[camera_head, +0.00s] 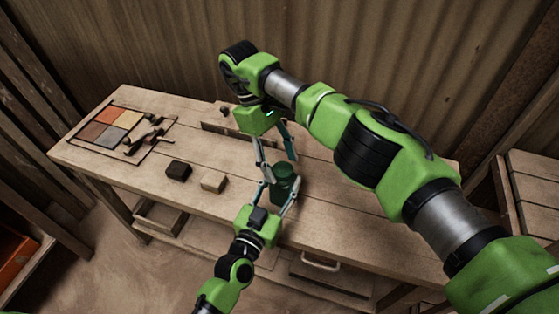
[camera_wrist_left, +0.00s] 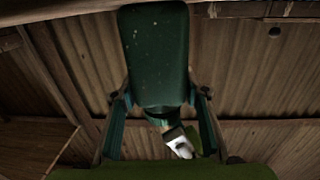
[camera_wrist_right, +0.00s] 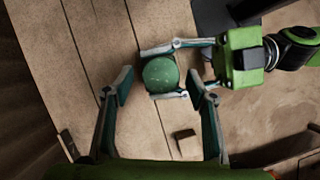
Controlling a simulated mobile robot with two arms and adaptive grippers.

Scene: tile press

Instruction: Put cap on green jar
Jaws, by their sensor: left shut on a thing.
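A dark green jar (camera_head: 284,182) stands at the worktable's front, right of the middle. My left gripper (camera_head: 277,192) is shut around it from the front. The jar also shows between the left fingers in the left wrist view (camera_wrist_left: 155,55). In the right wrist view I look down on a round, speckled green top (camera_wrist_right: 160,75); I cannot tell whether this is the cap or the jar's own top. My right gripper (camera_wrist_right: 160,90) reaches in from behind and above, its fingers apart on either side of that top in the picture, with nothing between them that it visibly holds.
On the table (camera_head: 150,183) a dark block (camera_head: 178,170) and a tan block (camera_head: 214,182) lie left of the jar. A tray of coloured tiles (camera_head: 104,122) with tools beside it is at the far left. A drawer handle (camera_head: 322,264) shows at the front.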

